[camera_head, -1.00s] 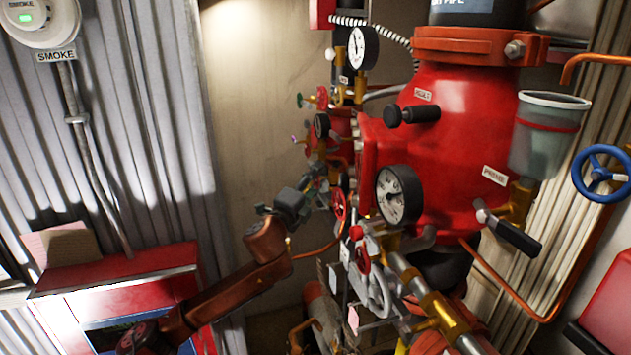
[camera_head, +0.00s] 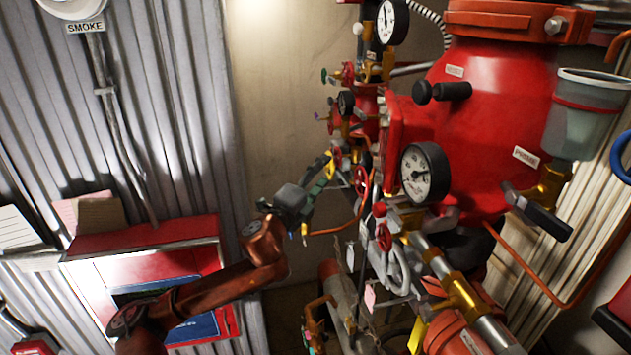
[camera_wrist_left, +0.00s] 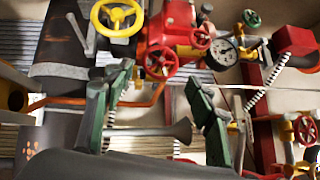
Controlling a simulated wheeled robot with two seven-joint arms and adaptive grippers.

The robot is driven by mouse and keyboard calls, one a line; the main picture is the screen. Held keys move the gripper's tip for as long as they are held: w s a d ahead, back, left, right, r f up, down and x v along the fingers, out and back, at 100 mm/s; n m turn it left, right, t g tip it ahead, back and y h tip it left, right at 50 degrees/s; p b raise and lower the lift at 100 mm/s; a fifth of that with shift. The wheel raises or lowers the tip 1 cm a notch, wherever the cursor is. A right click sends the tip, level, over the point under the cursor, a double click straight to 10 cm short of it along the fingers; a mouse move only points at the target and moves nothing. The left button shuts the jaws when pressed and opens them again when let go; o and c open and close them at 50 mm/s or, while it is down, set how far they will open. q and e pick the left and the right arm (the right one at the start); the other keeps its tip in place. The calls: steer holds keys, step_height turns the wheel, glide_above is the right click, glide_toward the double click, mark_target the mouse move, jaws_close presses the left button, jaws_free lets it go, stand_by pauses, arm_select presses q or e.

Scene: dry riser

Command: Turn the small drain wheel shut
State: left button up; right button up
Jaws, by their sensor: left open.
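Several small handwheels show, and I cannot tell for sure which is the drain wheel. A red spoked handwheel (camera_head: 361,181) sits just right of my left gripper (camera_head: 328,174) in the head view. In the left wrist view, a red wheel (camera_wrist_left: 161,62) shows between the spread green fingers of the left gripper (camera_wrist_left: 160,82), beyond their tips. The left gripper is open and empty, apart from the wheel as far as I can tell. A smaller red wheel (camera_head: 383,236) is lower right. My right gripper is not in view.
A large red riser body (camera_head: 480,120) with a pressure gauge (camera_head: 425,173) stands right of the gripper. Copper tubing, hanging tags and pipes crowd below. A yellow wheel (camera_wrist_left: 117,16) is upper left in the wrist view. A red cabinet (camera_head: 150,240) is at left.

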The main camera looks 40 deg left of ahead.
arm_select(q)
steer(key=shift+s+d+f, duration=0.1)
steer(key=shift+s+f, duration=0.05)
steer(key=shift+s, duration=0.7)
steer(key=shift+s+f, duration=0.15)
steer(key=shift+s, duration=0.7)
